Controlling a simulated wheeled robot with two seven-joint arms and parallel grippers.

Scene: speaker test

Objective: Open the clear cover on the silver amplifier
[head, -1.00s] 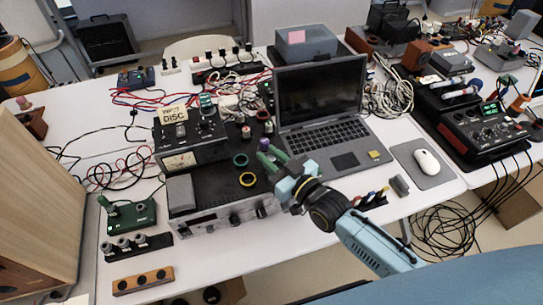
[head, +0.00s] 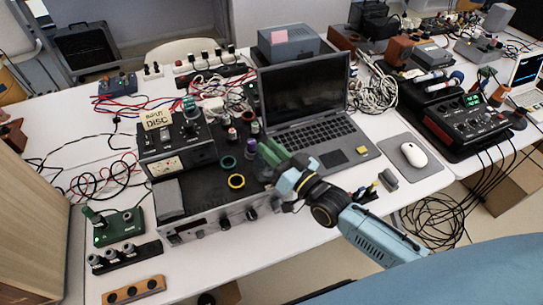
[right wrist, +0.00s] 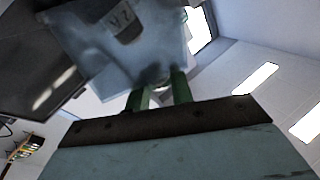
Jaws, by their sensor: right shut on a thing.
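The silver amplifier (head: 238,214) stands at the table's front, with a silver knobbed front and a dark top. My right gripper (head: 269,153) is over its right end, beside the laptop. In the right wrist view its green fingers (right wrist: 160,92) are shut on a translucent bluish pane (right wrist: 95,45), which looks like the clear cover and bears a small dark label. The pane is tilted and fills the upper middle of that view. In the head view I cannot make out the cover's outline or how far it is raised. My left gripper is not in view.
A laptop (head: 322,137) stands open close behind my right gripper. A meter unit (head: 174,144) with a DISC card and a grey block (head: 169,198) are at the amplifier's left. A mouse (head: 413,154) lies at the right.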

